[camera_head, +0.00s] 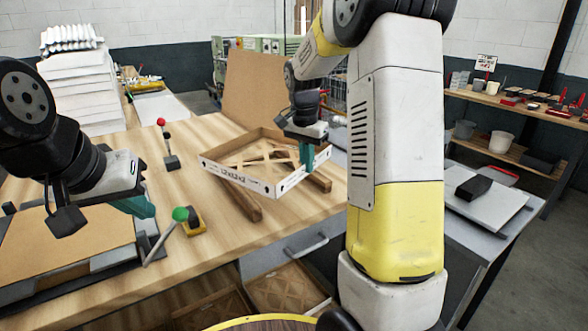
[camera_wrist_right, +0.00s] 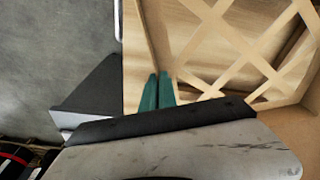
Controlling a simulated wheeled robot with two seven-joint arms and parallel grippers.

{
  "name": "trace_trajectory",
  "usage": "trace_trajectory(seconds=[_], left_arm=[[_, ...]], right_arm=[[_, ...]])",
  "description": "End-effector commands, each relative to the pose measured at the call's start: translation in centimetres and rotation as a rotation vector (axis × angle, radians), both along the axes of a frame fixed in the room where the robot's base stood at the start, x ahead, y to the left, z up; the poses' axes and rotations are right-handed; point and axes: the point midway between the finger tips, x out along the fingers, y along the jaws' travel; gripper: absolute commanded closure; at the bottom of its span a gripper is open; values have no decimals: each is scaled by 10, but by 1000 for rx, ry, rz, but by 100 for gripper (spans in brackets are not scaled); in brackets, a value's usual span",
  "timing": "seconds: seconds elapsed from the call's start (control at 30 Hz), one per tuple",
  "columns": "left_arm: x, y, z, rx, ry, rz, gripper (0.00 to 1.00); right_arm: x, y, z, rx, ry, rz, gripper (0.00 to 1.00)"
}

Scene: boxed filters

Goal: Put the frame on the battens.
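The frame (camera_head: 232,177) is a shallow, open, white-sided tray with a tan lattice inside and printing on its front wall. It lies over two brown wooden battens, the left batten (camera_head: 242,207) and the right batten (camera_head: 319,181), whose near ends stick out below it. I cannot tell whether it touches them. My right gripper (camera_head: 307,156) is at the frame's right wall. In the right wrist view its teal fingers (camera_wrist_right: 157,91) are close together on the thin wall, with the lattice (camera_wrist_right: 215,32) beside them. My left gripper (camera_head: 140,206) is apart from the frame, its opening unclear.
A green-knobbed lever (camera_head: 180,214) and a yellow-based switch (camera_head: 194,222) stand near my left gripper. A red-knobbed lever (camera_head: 161,122) stands behind. A brown board (camera_head: 258,88) stands upright behind the frame. A drawer below the table (camera_head: 285,286) holds lattice pieces.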

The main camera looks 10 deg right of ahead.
Motion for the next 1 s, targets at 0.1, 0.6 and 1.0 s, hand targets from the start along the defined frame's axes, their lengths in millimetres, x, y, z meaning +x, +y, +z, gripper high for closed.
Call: trace_trajectory(seconds=[0.1, 0.6, 1.0], left_arm=[[0, 0, 0, 0, 0, 0, 100], [0, 0, 0, 0, 0, 0, 100], [0, 0, 0, 0, 0, 0, 100]], right_arm=[[7, -2, -1, 0, 0, -1, 100], [11, -3, -36, 1, -1, 0, 100], [11, -3, -39, 1, -1, 0, 76]])
